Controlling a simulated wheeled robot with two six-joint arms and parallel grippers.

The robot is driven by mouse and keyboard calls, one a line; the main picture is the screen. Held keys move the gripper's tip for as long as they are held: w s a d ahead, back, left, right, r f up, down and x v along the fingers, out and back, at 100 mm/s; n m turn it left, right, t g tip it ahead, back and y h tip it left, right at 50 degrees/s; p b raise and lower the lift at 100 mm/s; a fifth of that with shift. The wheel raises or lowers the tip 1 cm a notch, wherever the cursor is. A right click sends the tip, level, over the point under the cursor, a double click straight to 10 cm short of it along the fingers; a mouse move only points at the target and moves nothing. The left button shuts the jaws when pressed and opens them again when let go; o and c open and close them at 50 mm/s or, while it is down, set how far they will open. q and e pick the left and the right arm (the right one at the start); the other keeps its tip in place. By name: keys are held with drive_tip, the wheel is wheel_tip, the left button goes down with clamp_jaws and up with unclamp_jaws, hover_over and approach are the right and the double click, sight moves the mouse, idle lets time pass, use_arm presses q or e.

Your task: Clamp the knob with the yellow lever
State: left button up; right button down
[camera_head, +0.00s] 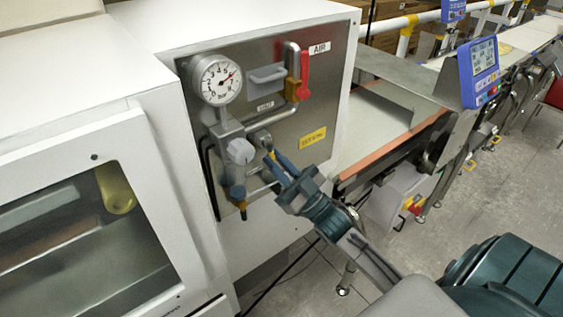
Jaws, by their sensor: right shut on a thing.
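On the steel panel (275,105), a pale round knob (240,151) sits below the pressure gauge (217,79). A small yellow lever (271,155) shows just right of the knob, mostly hidden by my fingertips. My right gripper (273,158) reaches in from the lower right and its blue fingers are shut on the yellow lever. Whether the lever touches the knob cannot be told. My left gripper is not in view.
A red lever (304,75) on a pipe and a grey handle (267,75) stick out above my gripper. A blue-and-brass fitting (238,193) hangs below the knob. A conveyor belt (380,120) with a blue display (478,72) stands to the right.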

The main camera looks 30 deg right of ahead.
drive_tip(key=shift+a+f+m+t+h, duration=0.15)
drive_tip(key=shift+m+t+h, duration=0.2)
drive_tip(key=shift+m+h, duration=0.35)
drive_tip(key=shift+a+r+m+t+h, duration=0.1)
drive_tip(key=shift+a+m+t+h, duration=0.15)
drive_tip(key=shift+m+h, duration=0.4)
drive_tip(key=shift+a+f+m+t+h, duration=0.1)
drive_tip(key=shift+m+t+h, duration=0.35)
drive_tip(key=shift+m, duration=0.4)
drive_tip(key=c, duration=1.5)
unclamp_jaws()
drive_tip(key=shift+o, duration=0.2)
drive_tip(key=b+v, duration=0.3)
drive_tip(key=v, duration=0.8)
drive_tip(key=shift+b, duration=0.4)
drive_tip(key=shift+a, duration=0.15)
